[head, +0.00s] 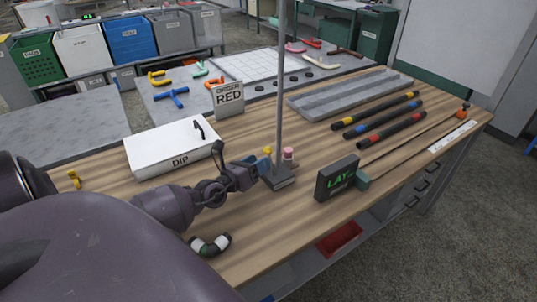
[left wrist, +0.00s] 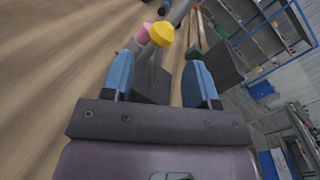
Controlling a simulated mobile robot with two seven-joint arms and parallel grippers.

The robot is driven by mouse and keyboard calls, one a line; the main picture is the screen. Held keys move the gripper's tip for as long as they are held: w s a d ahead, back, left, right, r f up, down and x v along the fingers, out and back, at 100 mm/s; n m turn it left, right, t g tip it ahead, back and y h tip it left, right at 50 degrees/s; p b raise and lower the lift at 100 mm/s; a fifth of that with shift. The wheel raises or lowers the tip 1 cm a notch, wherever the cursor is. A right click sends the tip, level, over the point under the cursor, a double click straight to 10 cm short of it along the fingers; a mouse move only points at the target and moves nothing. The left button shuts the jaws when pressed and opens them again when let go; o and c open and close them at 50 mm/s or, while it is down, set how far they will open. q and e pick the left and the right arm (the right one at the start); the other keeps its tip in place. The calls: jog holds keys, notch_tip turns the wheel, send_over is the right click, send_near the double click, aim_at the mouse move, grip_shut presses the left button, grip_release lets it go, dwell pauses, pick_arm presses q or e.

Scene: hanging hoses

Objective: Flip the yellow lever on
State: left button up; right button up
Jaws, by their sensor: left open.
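A yellow knob (head: 267,151), which appears to be the lever's tip, stands on a dark base (head: 281,181) at the foot of a tall grey pole. A pink knob (head: 288,153) stands beside it. My left gripper (head: 260,168) is open and empty, just left of the base, its blue fingers pointing at it. In the left wrist view, the yellow knob (left wrist: 161,34) and pink knob (left wrist: 142,34) lie beyond the fingertips of the gripper (left wrist: 161,72), roughly between them. The lever's shaft is mostly hidden in the head view. My right gripper is not in view.
The grey pole (head: 281,90) rises from the base. A dark display box (head: 337,178) stands to the right, a white DIP box (head: 172,148) to the left. A curved hose piece (head: 210,245) lies near the front edge. Banded rods (head: 382,115) lie at the back right.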

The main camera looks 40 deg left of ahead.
aim_at(269, 153)
pick_arm(q)
jog(key=shift+w+d, duration=0.15)
jog(key=shift+w, duration=2.4)
grip_shut()
